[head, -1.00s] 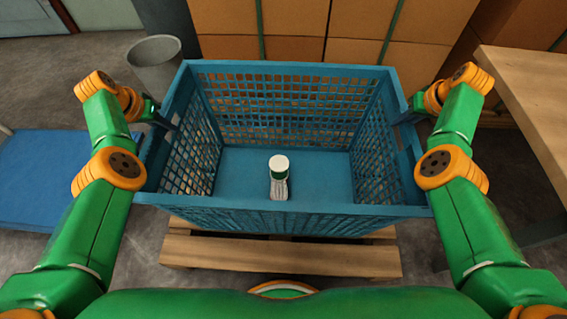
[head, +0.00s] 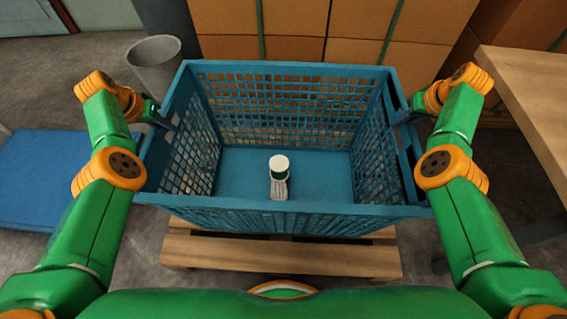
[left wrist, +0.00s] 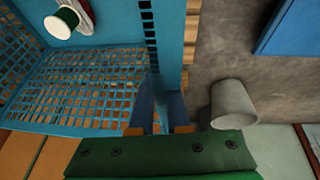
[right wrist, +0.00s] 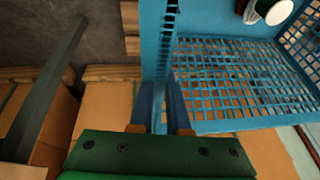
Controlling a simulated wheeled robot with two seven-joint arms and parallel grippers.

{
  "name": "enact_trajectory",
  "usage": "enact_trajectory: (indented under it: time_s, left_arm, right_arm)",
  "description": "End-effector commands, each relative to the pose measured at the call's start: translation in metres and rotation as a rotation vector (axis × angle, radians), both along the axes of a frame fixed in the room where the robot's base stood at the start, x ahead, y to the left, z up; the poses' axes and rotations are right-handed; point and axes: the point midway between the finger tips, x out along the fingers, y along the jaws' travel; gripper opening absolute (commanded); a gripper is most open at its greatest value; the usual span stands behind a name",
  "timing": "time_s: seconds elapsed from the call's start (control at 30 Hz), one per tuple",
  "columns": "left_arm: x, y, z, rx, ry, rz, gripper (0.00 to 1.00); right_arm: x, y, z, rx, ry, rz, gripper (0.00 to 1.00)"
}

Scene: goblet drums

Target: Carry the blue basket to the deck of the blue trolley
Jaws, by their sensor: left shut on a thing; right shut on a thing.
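The blue basket (head: 283,208), an open crate with latticed walls, is in the middle of the head view, upright above a wooden pallet. I cannot tell whether it touches the pallet. In the head view, the fingertips are partly hidden by the arms and walls. The blue trolley's flat deck (head: 40,175) lies at the left, partly behind my left arm.
The wooden pallet (head: 280,258) is under the basket. A grey bin (head: 155,62) stands behind my left arm. Stacked cardboard boxes (head: 300,28) are just behind the basket. A wooden table (head: 530,95) is at the right. Some bare floor shows between basket and trolley.

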Motion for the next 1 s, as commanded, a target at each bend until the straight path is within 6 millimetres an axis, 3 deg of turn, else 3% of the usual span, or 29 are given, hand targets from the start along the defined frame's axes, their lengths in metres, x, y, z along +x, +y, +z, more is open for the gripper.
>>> enact_trajectory:
  time_s: [0.57, 1.0]
  left_arm:
    - [0.001, 0.0, 0.003, 0.0, -0.002, 0.0, 0.0]
    - [0.001, 0.0, 0.055, -0.001, -0.003, 0.0, 0.0]
  right_arm:
    - [0.001, 0.0, 0.003, 0.001, -0.002, 0.0, 0.0]
    - [0.001, 0.0, 0.054, 0.001, -0.002, 0.0, 0.0]
